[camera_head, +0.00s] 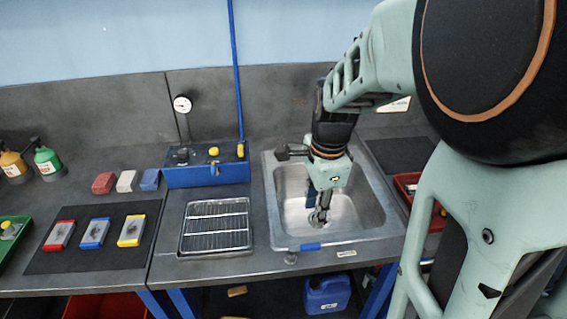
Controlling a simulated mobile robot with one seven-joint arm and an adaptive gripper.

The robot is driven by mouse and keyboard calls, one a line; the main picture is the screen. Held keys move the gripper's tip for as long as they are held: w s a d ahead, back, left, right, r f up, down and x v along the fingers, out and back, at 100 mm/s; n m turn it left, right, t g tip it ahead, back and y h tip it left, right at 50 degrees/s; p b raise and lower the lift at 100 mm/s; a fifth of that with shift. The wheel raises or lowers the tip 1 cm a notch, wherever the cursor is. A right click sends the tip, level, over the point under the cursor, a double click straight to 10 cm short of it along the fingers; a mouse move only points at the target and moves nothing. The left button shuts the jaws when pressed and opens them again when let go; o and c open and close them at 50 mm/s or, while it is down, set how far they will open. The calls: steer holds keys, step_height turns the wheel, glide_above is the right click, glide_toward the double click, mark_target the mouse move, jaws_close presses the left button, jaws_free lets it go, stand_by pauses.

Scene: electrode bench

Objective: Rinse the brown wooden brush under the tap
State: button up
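The steel sink (350,237) is set into the bench right of centre. A dark fitting, apparently the tap (284,153), is at its back left rim, partly behind my arm. My gripper (318,219) points down inside the basin, close to the drain. Its fingers are small and overlap in this view, so I cannot tell whether they are open or shut on something. A dark blue piece shows beside them. I cannot make out the brown wooden brush for certain. A small tan block (237,291) lies low under the bench; what it is stays unclear.
A wire rack tray (186,249) stands left of the sink, with a blue valve box (205,174) behind it. A dark mat (92,262) holds red, blue and yellow-ended blocks. A red bin (437,222) is right of the sink. A blue jug (327,296) stands below.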

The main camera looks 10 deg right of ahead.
mark_target(312, 245)
steer(key=shift+m+g, duration=0.4)
steer(key=shift+m, duration=0.3)
steer(key=f, duration=0.7)
steer(key=s+f, duration=0.1)
steer(key=f, duration=0.3)
steer(key=shift+f, duration=0.1)
steer(key=shift+c, duration=0.4)
jaws_close()
